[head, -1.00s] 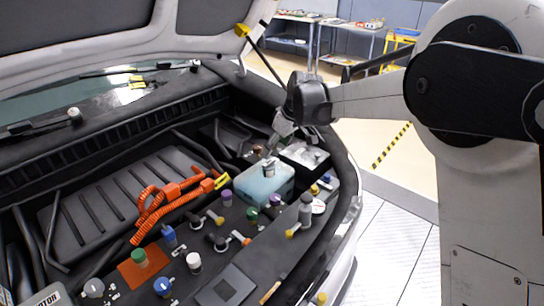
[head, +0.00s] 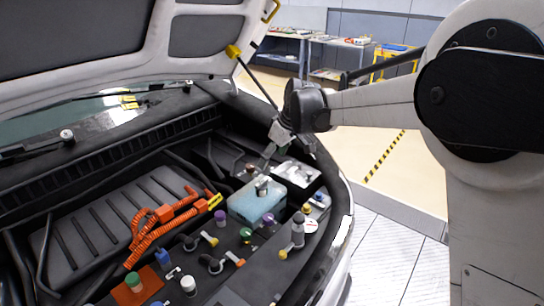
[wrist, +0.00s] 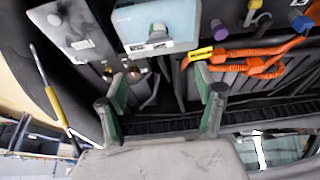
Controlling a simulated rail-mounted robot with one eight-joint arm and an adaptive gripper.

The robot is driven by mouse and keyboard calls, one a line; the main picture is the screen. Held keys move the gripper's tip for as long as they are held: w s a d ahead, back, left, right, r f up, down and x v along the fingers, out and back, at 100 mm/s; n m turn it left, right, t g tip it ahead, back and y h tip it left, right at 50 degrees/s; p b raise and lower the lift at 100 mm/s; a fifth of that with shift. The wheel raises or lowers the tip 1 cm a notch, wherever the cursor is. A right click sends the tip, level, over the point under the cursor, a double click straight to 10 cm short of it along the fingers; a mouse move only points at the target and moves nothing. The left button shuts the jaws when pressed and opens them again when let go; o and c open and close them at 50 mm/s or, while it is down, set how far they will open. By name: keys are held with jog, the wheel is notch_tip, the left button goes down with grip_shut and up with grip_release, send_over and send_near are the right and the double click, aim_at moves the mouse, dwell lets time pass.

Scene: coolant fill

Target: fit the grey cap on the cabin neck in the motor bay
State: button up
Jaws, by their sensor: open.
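A pale blue tank (head: 257,203) sits in the motor bay, with a small grey cap (head: 262,187) upright on its top. In the wrist view, the tank (wrist: 182,18) is at the top middle with the grey cap (wrist: 157,33) on it. Whether it is fully seated, I cannot tell. My gripper (head: 288,154) is above and behind the tank in the head view. In the wrist view, my gripper (wrist: 162,92) has its two fingers wide apart with nothing between them. The grey cap is beyond the fingertips, clear of them. I cannot read which neck is the cabin one.
A grey-topped battery (head: 297,173) stands right of the tank. Orange cables (head: 160,222) run on the left.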

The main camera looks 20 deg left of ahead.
aim_at(262, 182)
jog(key=x, duration=1.3)
jog(key=shift+w+a+f, duration=0.1)
jog(key=shift+f, duration=0.3)
jog(key=shift+c, duration=0.3)
jog(key=c, duration=1.1)
jog(key=o, duration=0.4)
jog(key=c, duration=0.3)
jog(key=shift+c, duration=0.2)
jog(key=shift+f, duration=0.1)
jog(key=shift+m+t+h+b, duration=0.45)
jog(key=shift+m+b, duration=0.45)
jog(key=shift+m, duration=0.6)
